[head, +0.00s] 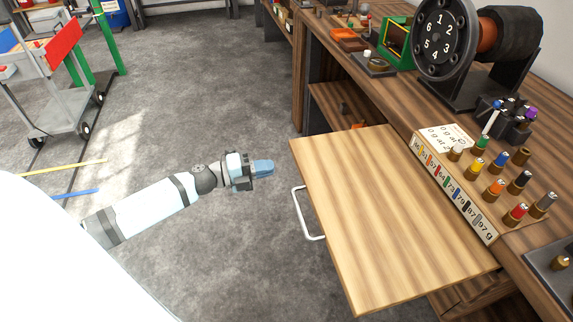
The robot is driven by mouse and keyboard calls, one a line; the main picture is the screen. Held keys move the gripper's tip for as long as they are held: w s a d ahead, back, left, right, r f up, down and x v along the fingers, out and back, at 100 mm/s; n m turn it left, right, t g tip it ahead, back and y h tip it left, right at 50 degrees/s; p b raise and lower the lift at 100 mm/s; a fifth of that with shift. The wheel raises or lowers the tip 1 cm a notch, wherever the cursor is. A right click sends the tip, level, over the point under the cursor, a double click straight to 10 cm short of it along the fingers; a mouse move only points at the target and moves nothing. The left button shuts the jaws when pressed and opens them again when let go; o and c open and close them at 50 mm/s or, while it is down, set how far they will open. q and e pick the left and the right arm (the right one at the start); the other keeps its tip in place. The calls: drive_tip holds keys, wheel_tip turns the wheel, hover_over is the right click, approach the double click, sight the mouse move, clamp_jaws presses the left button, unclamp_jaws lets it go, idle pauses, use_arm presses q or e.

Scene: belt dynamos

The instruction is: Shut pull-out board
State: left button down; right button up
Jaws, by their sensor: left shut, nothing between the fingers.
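The pull-out board (385,215) is a light wooden panel that sticks out from under the dark wooden bench top. A white handle (309,214) is fixed to its left edge. My left gripper (264,168) is shut and empty, with blue fingertips. It is just left of the board's far left corner, apart from it, and a little beyond the handle. My right gripper is not in the head view.
The bench (345,68) carries a numbered dial wheel (440,40), a rack of coloured weights (460,190) and a green frame (396,42). A grey cart (50,90) stands at the upper left. The grey floor (200,90) between is mostly clear.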

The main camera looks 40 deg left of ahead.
use_arm(q)
drive_tip(key=x, duration=0.5)
drive_tip(key=shift+w+d, duration=0.1)
drive_tip(key=shift+w, duration=0.05)
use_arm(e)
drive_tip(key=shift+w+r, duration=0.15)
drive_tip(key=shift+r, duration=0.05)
use_arm(q)
drive_tip(key=shift+w+d, duration=0.1)
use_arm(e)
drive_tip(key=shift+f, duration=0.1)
use_arm(q)
drive_tip(key=shift+w+d+r, duration=0.15)
drive_tip(key=shift+w+d, duration=0.2)
drive_tip(key=shift+w, duration=0.05)
drive_tip(key=p, duration=0.2)
approach(399, 141)
drive_tip(key=x, duration=0.2)
drive_tip(key=b+x, duration=0.1)
drive_tip(key=x, duration=0.2)
drive_tip(key=f+b+x, duration=0.1)
drive_tip(key=x, duration=0.2)
drive_tip(key=shift+w+d, duration=0.15)
drive_tip(key=shift+d, duration=0.05)
drive_tip(key=shift+w+d+b, duration=0.4)
drive_tip(key=shift+w, duration=0.15)
drive_tip(key=shift+r, duration=0.25)
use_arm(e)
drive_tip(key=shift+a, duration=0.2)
